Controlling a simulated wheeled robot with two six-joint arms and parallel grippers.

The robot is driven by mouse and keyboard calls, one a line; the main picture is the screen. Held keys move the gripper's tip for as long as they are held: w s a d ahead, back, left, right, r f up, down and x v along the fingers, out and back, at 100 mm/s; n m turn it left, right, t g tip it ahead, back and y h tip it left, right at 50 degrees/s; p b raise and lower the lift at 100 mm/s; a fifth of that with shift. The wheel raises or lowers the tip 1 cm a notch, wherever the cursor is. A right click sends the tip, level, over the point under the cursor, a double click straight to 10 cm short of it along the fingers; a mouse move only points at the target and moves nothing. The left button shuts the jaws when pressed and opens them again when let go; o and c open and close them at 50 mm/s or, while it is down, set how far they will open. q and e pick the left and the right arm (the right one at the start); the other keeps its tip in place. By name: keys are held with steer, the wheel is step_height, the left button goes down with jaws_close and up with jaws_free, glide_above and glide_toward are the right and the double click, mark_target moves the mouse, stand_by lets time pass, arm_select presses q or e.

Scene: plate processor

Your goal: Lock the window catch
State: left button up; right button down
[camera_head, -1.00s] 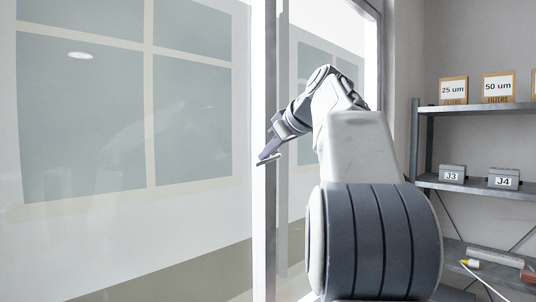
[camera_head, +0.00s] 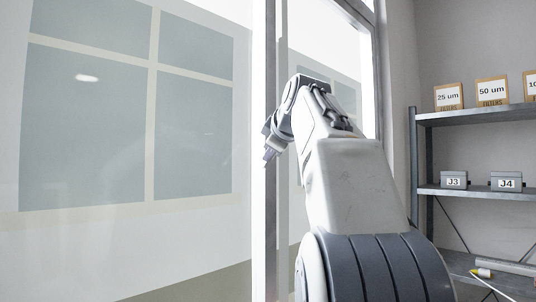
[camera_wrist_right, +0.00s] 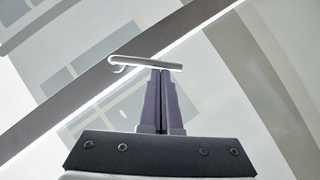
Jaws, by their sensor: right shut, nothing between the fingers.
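The window catch (camera_wrist_right: 146,62) is a light grey lever with a curled left end in the right wrist view, set across the grey window bar. My right gripper (camera_wrist_right: 161,72) is shut and empty, with its two purple-grey fingers together. Its tips lie at the lever's lower edge in that view; I cannot tell whether they touch it. In the head view my right gripper (camera_head: 268,157) is in front of the upright window frame (camera_head: 264,230), pointing down-left, and I cannot make out the catch there. My left gripper is not in view.
Large glass panes (camera_head: 100,235) stand left of the frame. A grey shelf unit (camera_head: 470,191) is at the right, with filter boxes (camera_head: 492,91) on top and grey boxes J3 (camera_head: 454,181) and J4 (camera_head: 506,183) below. Loose items lie on its lowest shelf.

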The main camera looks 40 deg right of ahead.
steer(key=d+f+n+t+h+b, duration=0.1)
steer(key=d+f+n+b, duration=0.1)
steer(key=b, duration=0.3)
steer(key=d+f+n+t+h+b, duration=0.1)
steer(key=n+h+b, duration=0.1)
steer(key=b, duration=0.2)
steer(key=shift+w+d+f+n+b, duration=0.15)
steer(key=shift+d+f+n+b, duration=0.2)
steer(key=shift+n+b, duration=0.05)
stand_by(0.4)
steer(key=w+a+f+b+v, duration=0.1)
steer(key=a+b+v, duration=0.1)
steer(key=v, duration=1)
steer(key=shift+s+a+b, duration=0.2)
steer(key=shift+a+b, duration=0.15)
steer(key=shift+b, duration=0.45)
